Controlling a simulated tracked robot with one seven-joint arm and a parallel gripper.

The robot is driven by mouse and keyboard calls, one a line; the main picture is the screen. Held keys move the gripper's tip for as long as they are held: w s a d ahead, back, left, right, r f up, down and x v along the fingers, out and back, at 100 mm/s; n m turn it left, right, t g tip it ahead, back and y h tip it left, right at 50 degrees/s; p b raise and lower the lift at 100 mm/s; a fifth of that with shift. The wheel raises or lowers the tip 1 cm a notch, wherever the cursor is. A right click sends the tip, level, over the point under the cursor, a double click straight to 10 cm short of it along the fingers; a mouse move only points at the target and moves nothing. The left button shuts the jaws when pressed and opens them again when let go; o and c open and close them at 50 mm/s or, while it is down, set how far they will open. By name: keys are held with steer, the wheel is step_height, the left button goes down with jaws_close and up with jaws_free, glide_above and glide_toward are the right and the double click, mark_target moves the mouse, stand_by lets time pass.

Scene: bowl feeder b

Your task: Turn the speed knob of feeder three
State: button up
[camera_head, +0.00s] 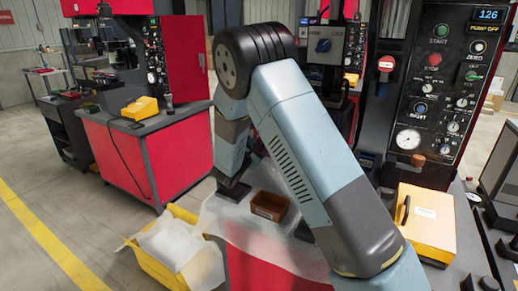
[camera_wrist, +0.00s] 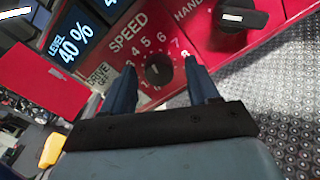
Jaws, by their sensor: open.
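In the wrist view the speed knob (camera_wrist: 159,69) is a round black dial on a red panel, ringed by white numbers under the word SPEED. My gripper (camera_wrist: 158,72) is open, with one blue finger to the left of the knob and one to the right. The fingertips reach about knob height in the picture and a gap shows on both sides. I cannot tell how deep they are around it. In the head view my arm hides the gripper and the knob. No feeder number is readable.
A black handle-shaped knob (camera_wrist: 241,15) marked HAND sits right of the speed knob. A display (camera_wrist: 72,37) reads LEVEL 40 %, above a DRIVE OFF label (camera_wrist: 101,78). In the head view, a yellow box (camera_head: 420,222) and a control panel (camera_head: 440,90) stand at right.

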steer(key=v, duration=1.3)
steer(key=shift+s+a, duration=0.25)
steer(key=shift+s, duration=0.1)
steer(key=shift+d+f, duration=0.1)
